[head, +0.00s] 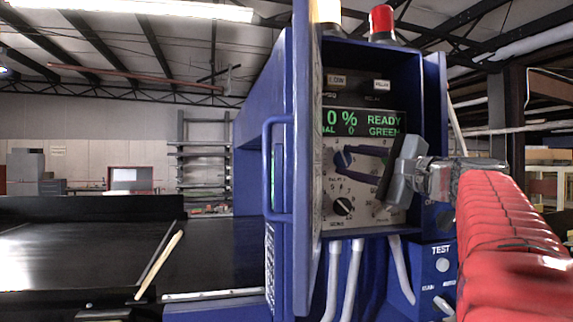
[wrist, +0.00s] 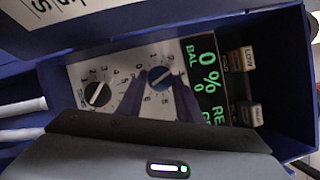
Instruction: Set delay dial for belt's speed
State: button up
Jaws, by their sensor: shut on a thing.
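The blue cabinet (head: 266,95) stands open and holds a light control panel (head: 327,222). A blue dial (wrist: 162,78) with a white pointer line sits on the panel; it also shows in the head view (head: 342,161). A black dial (head: 343,206) sits below it and also shows in the wrist view (wrist: 97,94). The dial labels are too small to read surely. My gripper (wrist: 158,88) reaches in from the right in the head view, its two dark fingers on either side of the blue dial and shut on it. The black conveyor belt (head: 70,247) lies at left.
The display (head: 365,122) shows green text including "0 %", "READY" and "GREEN". The cabinet door (head: 305,150) stands edge-on at the panel's left. A TEST box (head: 441,264) and white cables (head: 347,275) are below. A red lamp (head: 382,20) tops the cabinet.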

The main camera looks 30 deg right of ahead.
jog(key=n+g, duration=0.1)
jog(key=n, duration=0.3)
jog(key=shift+n+g, duration=0.4)
jog(key=shift+r+n+g, duration=0.15)
jog(key=shift+n+g, duration=0.65)
jog(key=shift+n, duration=0.9)
jog(key=o, duration=1)
jog(key=shift+r, duration=0.1)
jog(key=shift+o, duration=0.2)
jog(key=shift+s+r+h, duration=0.1)
jog(key=shift+h, duration=0.2)
jog(key=shift+s+r, duration=0.1)
jog(key=shift+s, duration=0.45)
jog(key=s+d+r, duration=0.1)
jog(key=s, duration=1.1)
jog(key=shift+s+r, duration=0.15)
jog(key=shift+r, duration=0.15)
